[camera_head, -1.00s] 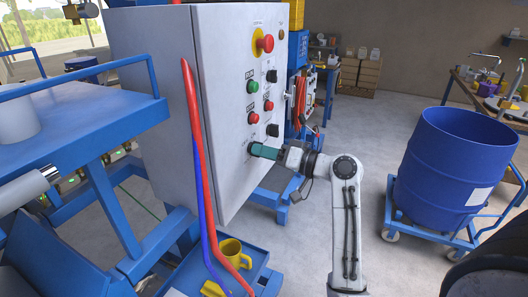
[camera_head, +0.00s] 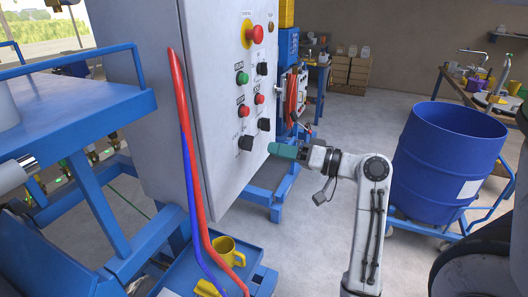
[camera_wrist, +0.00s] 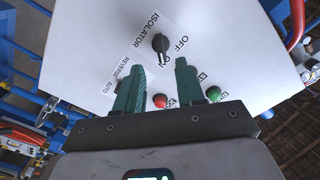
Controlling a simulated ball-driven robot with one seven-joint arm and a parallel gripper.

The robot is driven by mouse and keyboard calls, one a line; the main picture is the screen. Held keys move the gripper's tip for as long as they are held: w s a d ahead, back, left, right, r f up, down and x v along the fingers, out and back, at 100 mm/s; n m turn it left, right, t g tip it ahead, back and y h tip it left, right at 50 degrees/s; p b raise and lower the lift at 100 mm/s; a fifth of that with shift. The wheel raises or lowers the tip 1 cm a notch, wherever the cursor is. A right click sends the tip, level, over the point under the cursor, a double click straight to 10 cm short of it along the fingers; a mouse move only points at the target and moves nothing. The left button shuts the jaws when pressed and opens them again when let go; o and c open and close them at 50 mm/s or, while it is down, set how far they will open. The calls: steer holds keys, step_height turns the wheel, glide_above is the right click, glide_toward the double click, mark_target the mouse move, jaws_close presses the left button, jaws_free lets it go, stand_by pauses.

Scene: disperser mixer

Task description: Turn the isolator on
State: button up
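The isolator is a black rotary knob (camera_wrist: 161,43) on the light grey cabinet panel, with ISOLATOR, OFF and ON printed around it in the wrist view. Its grip lies roughly toward the ON print; I cannot tell for sure which end is its pointer. In the head view it appears to be the lower-left black knob (camera_head: 245,143). My gripper (camera_wrist: 160,67) is open and empty, its two green fingers apart, with the knob beyond the gap between them. In the head view my gripper (camera_head: 270,150) is just right of the knob, apart from the panel.
Other controls share the panel: a red emergency stop (camera_head: 255,34), a green button (camera_head: 242,77), red buttons (camera_head: 243,111) and another black knob (camera_head: 263,124). A blue drum (camera_head: 450,160) stands right. Red and blue hoses (camera_head: 190,150) hang in front of the cabinet.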

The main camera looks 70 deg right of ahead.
steer(key=s, duration=0.3)
steer(key=shift+s+a, duration=0.1)
steer(key=shift+s, duration=0.3)
steer(key=w+a+f+n+g+y, duration=0.1)
steer(key=w+a+f+g+y, duration=0.2)
steer(key=a+f, duration=0.5)
steer(key=w+a+f+n+g, duration=0.1)
steer(key=w+a+f+g, duration=0.35)
steer(key=f, duration=0.65)
steer(key=s+a+f+n+g+h, duration=0.2)
steer(key=s+a+f+n+g, duration=0.4)
steer(key=s+a+f+g, duration=0.3)
steer(key=s+a+f, duration=0.3)
steer(key=a+f, duration=0.1)
steer(key=a, duration=0.2)
steer(key=shift+s+a+f+h, duration=0.2)
steer(key=shift+a+f+h, duration=0.05)
steer(key=shift+a+h, duration=0.05)
steer(key=shift+g, duration=0.25)
steer(key=shift+c, duration=0.4)
